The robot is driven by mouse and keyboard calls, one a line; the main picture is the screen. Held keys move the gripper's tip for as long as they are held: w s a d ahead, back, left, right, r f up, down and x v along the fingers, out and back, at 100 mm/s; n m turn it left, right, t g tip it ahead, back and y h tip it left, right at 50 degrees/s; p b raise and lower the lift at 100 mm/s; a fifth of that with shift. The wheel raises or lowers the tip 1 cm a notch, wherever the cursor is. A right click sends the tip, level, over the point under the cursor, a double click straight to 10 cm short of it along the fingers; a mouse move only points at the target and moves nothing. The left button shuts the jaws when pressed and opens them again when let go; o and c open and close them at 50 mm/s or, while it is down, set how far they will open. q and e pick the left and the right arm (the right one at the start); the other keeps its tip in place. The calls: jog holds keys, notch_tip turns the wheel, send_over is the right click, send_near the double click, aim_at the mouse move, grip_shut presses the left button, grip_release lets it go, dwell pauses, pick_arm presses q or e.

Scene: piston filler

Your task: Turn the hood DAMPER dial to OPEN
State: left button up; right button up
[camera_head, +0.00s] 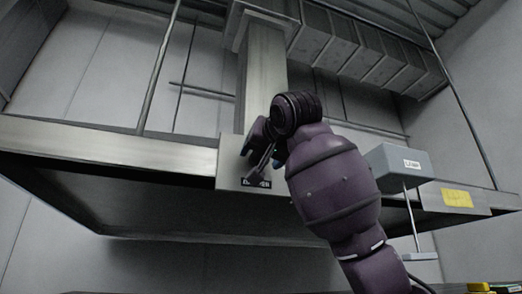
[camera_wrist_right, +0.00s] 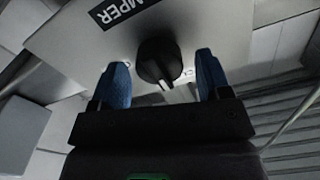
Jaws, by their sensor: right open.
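The damper dial (camera_wrist_right: 159,60) is a round black knob on a light metal plate (camera_wrist_right: 215,30) in the right wrist view. A pale pointer runs from the knob toward the bottom of that picture. Letters starting "CL" show beside the knob; other lettering is partly hidden behind the left finger. My right gripper (camera_wrist_right: 163,76) is open, its blue fingers on either side of the knob with visible gaps. In the head view my right gripper (camera_head: 264,152) is at the hood's front plate (camera_head: 229,165), largely covering the dial. My left gripper is out of view.
The steel hood (camera_head: 100,145) spans the head view, with a duct (camera_head: 262,80) rising from it. A grey box (camera_head: 400,162) with a small label is right of my arm. A yellow label (camera_head: 457,198) is on the hood's right edge.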

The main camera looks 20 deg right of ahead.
jog(key=shift+w, duration=0.45)
jog(key=c, duration=0.9)
jog(key=shift+c, duration=0.2)
